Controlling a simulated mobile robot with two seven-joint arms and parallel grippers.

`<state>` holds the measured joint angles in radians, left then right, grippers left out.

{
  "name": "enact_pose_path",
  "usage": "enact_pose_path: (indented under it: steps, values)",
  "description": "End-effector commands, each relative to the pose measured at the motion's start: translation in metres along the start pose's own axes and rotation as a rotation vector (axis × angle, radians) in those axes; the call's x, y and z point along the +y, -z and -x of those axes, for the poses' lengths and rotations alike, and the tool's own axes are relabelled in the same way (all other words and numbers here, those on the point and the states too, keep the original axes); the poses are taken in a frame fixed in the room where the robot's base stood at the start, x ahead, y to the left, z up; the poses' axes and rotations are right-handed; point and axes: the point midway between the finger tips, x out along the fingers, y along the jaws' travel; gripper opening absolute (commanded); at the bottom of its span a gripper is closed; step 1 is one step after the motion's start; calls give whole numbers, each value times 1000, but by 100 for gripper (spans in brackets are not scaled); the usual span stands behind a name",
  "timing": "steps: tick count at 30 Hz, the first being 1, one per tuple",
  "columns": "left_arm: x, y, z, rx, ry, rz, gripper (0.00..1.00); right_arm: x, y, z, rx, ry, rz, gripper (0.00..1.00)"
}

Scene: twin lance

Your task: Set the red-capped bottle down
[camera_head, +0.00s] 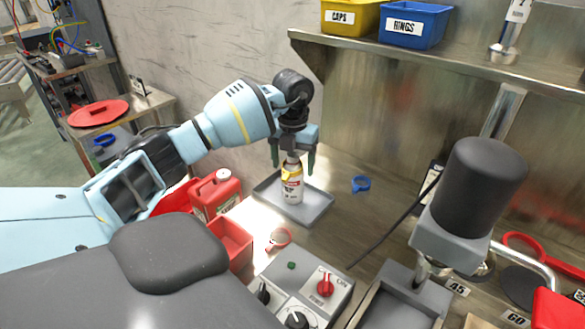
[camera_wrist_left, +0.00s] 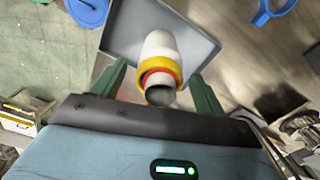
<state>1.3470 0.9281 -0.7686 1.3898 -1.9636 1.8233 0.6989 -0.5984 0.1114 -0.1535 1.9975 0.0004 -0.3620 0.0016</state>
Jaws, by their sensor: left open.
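The white bottle (camera_head: 292,186) with a yellow band stands upright on a shallow grey tray (camera_head: 318,211). In the left wrist view the bottle (camera_wrist_left: 160,44) shows a yellow ring, a red ring and a dark grey top, with the tray (camera_wrist_left: 198,40) behind it. My left gripper (camera_head: 293,162) is over the bottle, with its green fingers apart on either side of the upper part. In the left wrist view the fingers of the gripper (camera_wrist_left: 160,72) show gaps to the bottle. My right gripper is not in view.
A red canister (camera_head: 215,194) and red bin (camera_head: 233,243) stand left of the tray. A blue ring (camera_head: 361,184) lies to its right. A control box (camera_head: 316,290) is in front, a dark cylindrical machine (camera_head: 480,185) at right. A shelf (camera_head: 400,54) holds yellow and blue bins.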

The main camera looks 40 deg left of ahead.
Motion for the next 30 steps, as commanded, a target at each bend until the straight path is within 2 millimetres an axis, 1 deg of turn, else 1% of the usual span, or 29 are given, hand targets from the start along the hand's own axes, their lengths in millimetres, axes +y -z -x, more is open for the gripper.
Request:
enact_pose_path:
  steps: [1, 6, 12, 15, 21, 30]
  values:
    - [0, -1, 12, -5, 2, 0, 73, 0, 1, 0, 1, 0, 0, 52]
    - [0, -1, 47, -5, 2, 0, 73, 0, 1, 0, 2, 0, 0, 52]
    - [0, 0, 81, -3, 1, 0, 73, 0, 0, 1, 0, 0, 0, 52]
    - [0, 0, 92, -2, 0, 0, 73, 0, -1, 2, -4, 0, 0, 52]
    - [0, 0, 100, 0, -1, 0, 73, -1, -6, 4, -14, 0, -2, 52]
    - [0, 0, 100, 1, -1, 0, 73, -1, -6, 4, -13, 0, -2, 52]
